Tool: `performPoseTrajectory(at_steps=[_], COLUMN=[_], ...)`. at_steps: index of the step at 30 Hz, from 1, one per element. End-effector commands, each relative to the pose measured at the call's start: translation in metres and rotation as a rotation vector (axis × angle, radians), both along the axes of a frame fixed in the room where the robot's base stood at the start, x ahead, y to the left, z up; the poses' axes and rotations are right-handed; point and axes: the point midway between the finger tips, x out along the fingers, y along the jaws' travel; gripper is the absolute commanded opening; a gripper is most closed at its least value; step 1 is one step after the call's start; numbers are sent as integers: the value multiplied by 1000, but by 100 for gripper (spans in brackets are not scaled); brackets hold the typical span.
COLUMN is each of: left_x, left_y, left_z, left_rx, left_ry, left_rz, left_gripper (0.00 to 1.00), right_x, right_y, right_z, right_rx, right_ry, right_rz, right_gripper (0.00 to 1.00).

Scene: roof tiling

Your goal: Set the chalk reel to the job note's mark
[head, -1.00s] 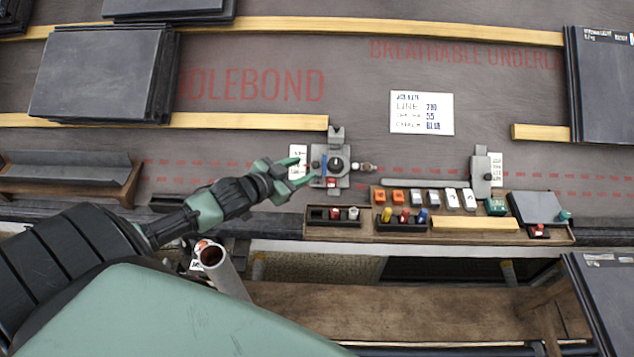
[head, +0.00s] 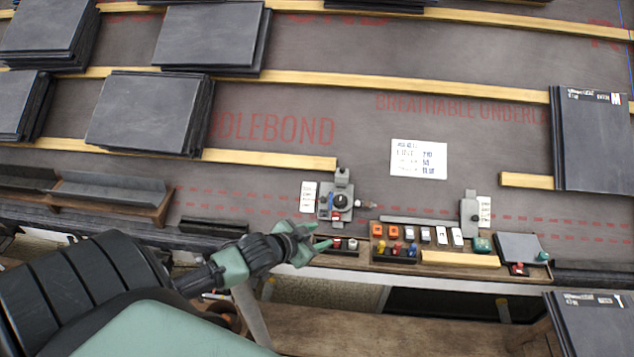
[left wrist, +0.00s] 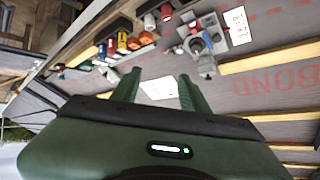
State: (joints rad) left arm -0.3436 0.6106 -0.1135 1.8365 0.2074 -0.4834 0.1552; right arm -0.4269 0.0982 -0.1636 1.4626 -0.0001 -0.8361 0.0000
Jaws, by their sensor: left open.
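The chalk reel (head: 341,201) is a grey unit with a dark round knob and a small blue part, fixed on the roof below the end of a batten. A small white card (head: 308,197) lies at its left. The job note (head: 418,158) is a white card up and right of the reel; its figures are too blurred to read surely. My left gripper (head: 321,235) is open and empty, below the reel and apart from it, over the left end of the tool tray. In the left wrist view the reel (left wrist: 201,52) shows beyond the fingers. My right gripper is not in view.
The wooden tray (head: 460,259) holds several coloured chalk bottles and blocks. A second grey post (head: 469,211) with a card stands at its right. Slate stacks (head: 150,113) lie at left and right (head: 592,140). Bare underlay surrounds the job note.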

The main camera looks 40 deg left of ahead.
Motion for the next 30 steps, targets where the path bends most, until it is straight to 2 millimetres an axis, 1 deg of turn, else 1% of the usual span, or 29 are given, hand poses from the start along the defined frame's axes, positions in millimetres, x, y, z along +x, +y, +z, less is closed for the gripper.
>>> performPoseTrajectory(at_steps=[1, 4, 6, 10, 15, 30], left_x=[-5, -12, -16, -21, -23, -23], left_y=[-2, -6, -7, -10, -11, -11], left_z=[-12, -26, -34, -44, -48, -47], left_rx=[-1, 1, 1, 1, 3, 3], left_ry=[18, 48, 64, 85, 96, 95], left_rz=[6, 16, 22, 28, 31, 30], left_gripper=[45, 45, 45, 45, 45, 45], right_x=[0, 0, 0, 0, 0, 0], right_y=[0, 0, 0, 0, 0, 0], right_z=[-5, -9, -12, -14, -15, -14], right_rx=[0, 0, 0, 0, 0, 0], right_ry=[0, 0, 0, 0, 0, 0], right_rz=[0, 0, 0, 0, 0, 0], right_gripper=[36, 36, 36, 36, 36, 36])
